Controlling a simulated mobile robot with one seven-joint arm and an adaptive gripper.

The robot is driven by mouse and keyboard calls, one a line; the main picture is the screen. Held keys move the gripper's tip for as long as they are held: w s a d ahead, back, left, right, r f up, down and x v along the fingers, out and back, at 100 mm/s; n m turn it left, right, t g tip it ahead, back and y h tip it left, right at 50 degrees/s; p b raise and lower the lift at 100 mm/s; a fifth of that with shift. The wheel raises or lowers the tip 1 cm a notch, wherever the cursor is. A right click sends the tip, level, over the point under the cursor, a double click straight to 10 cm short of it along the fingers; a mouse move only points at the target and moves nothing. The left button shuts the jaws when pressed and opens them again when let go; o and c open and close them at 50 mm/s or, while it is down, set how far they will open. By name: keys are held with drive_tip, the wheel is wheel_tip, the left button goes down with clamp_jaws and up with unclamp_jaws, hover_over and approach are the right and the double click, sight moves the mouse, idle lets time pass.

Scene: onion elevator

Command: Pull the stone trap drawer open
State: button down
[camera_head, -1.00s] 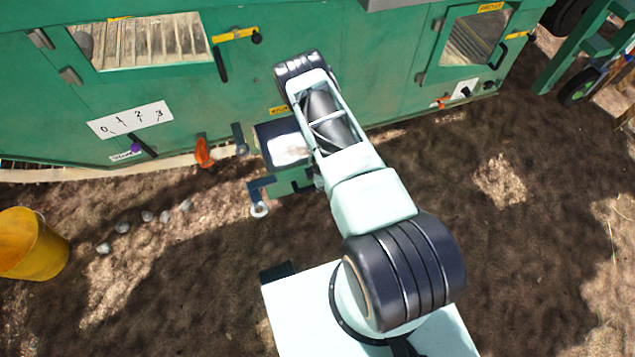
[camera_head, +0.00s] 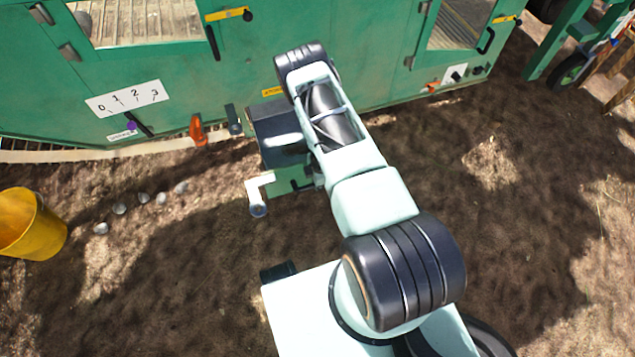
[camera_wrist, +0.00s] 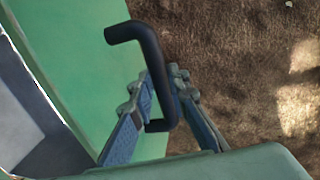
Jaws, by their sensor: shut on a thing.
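The stone trap drawer (camera_head: 287,178) is a green box that stands out from the lower part of the green machine, with its dark inside showing from above. In the wrist view its green front (camera_wrist: 100,45) has a black bar handle (camera_wrist: 150,45). My gripper (camera_wrist: 163,88) is shut on this handle, with one finger on each side of the bar. In the head view my arm hides the gripper and the handle. A pale latch arm (camera_head: 258,192) sits at the drawer's left front corner.
The green machine (camera_head: 385,70) stands across the back. An orange lever (camera_head: 198,131) is left of the drawer. A yellow bucket (camera_head: 30,225) and several stones (camera_head: 140,199) lie on the ground at left. The bare ground (camera_head: 430,150) right of my arm is clear.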

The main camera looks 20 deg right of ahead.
drive_tip(key=shift+w+a, duration=0.1)
drive_tip(key=shift+a, duration=0.05)
drive_tip(key=c, duration=1.8)
unclamp_jaws()
drive_tip(key=shift+c, duration=0.2)
wheel_tip(320, 180, up, 12)
drive_tip(key=s, duration=0.2)
drive_tip(key=shift+s, duration=0.25)
drive_tip(key=shift+f, duration=0.1)
